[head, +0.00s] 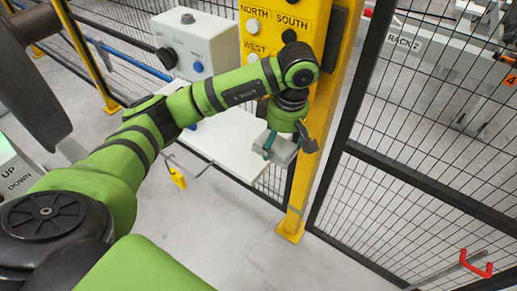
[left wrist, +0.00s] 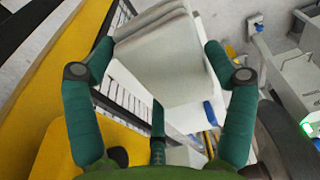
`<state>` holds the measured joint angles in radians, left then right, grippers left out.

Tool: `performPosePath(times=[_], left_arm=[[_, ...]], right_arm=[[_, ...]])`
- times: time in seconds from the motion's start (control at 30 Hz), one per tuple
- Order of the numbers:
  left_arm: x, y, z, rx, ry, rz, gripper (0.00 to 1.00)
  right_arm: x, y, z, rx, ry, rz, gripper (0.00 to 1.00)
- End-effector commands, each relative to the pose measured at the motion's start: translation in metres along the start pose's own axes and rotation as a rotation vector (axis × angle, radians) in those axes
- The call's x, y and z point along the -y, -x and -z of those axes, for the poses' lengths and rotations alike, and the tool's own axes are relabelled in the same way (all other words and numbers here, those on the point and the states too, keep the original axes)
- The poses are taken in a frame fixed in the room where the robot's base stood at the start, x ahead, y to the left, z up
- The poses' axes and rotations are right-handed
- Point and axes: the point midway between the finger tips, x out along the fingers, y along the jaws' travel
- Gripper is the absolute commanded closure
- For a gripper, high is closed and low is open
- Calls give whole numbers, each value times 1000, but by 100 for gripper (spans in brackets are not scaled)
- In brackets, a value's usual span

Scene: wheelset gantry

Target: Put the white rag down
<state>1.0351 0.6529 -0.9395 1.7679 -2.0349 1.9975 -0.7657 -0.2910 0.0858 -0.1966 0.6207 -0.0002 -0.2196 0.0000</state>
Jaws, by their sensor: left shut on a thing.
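My left gripper (head: 282,150) reaches in front of the yellow post, over the right end of a white shelf (head: 222,143). Its fingers are shut on the white rag (head: 284,146), a small pale folded pad that is partly hidden by the fingers. In the left wrist view the rag (left wrist: 160,50) shows as thick, stacked folds between the two green fingers (left wrist: 158,48). I cannot tell whether the rag touches the shelf. My right gripper is not in view.
A white control box (head: 196,45) with knobs stands behind the shelf. The yellow post (head: 302,190) carries buttons labelled NORTH, SOUTH and WEST. Black mesh fence panels (head: 400,180) stand at the right. A yellow tag (head: 177,178) hangs below the shelf. The grey floor in front is clear.

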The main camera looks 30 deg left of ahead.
Motion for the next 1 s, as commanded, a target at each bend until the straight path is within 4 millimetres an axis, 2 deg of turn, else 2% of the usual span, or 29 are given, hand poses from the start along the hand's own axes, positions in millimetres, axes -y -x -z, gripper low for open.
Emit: performPosePath(times=[0.1, 0.3, 0.5, 0.67, 0.9, 1.0], left_arm=[[-4, -16, 25, -3, 12, 8, 42], [-15, -49, 65, -2, 8, 6, 42], [-22, -71, 91, -2, 2, 2, 42], [-23, -81, 95, -1, -1, 3, 42], [-24, -112, 91, 0, -1, 2, 42], [-24, -115, 91, -2, -1, -2, 42]], right_arm=[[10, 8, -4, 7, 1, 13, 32], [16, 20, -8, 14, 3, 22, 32], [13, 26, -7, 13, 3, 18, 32], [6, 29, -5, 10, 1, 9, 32], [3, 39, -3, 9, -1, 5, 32], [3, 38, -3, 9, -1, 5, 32]])
